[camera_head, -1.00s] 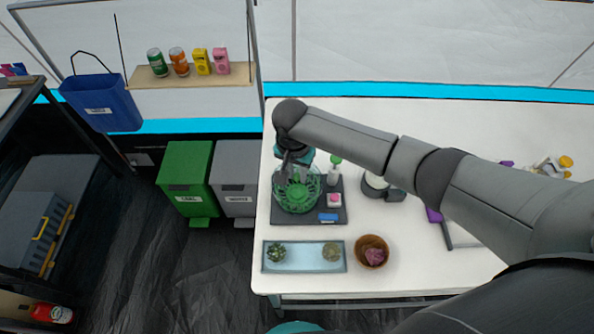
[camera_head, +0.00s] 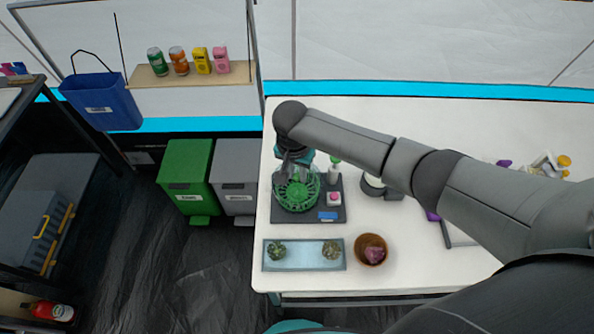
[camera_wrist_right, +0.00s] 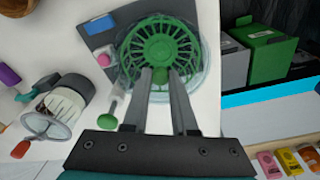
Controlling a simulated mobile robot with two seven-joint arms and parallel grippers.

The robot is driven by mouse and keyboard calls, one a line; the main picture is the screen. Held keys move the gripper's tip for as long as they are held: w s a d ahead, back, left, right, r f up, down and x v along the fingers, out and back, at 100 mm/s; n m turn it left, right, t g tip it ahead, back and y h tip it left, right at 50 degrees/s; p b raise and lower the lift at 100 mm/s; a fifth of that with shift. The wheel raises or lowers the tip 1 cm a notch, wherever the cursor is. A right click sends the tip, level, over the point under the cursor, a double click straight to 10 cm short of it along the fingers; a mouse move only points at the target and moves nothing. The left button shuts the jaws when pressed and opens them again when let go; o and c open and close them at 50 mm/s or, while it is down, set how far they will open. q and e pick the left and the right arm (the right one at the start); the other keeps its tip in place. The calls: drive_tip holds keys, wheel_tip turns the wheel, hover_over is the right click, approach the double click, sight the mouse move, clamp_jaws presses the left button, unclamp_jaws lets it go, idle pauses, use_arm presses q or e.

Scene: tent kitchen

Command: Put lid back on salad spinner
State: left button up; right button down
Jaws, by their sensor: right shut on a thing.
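The salad spinner (camera_head: 297,196) is a clear bowl with a green slotted basket, standing on a dark tray at the table's left end. In the right wrist view the green basket (camera_wrist_right: 160,40) shows beyond my fingers. My right gripper (camera_head: 290,176) is over the spinner, pointing down. In the wrist view its fingertips (camera_wrist_right: 160,72) overlap the near side of the spinner, a small gap between them. It is shut on what seems to be the clear lid, whose outline I cannot separate from the bowl. My left gripper is not in view.
The dark tray (camera_head: 334,198) also holds a pink-topped block (camera_head: 334,198), a blue item (camera_head: 328,216) and a green-topped item (camera_head: 335,160). A blue planter tray (camera_head: 303,264) and brown bowl (camera_head: 370,250) stand in front. The table's left edge is close.

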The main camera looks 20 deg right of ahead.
drive_tip(key=shift+p, duration=0.4)
idle(0.5)
drive_tip(key=shift+c, duration=0.7)
unclamp_jaws()
drive_tip(key=shift+r, duration=0.1)
wheel_tip(320, 180, up, 7)
drive_tip(key=p, duration=0.8)
idle(0.4)
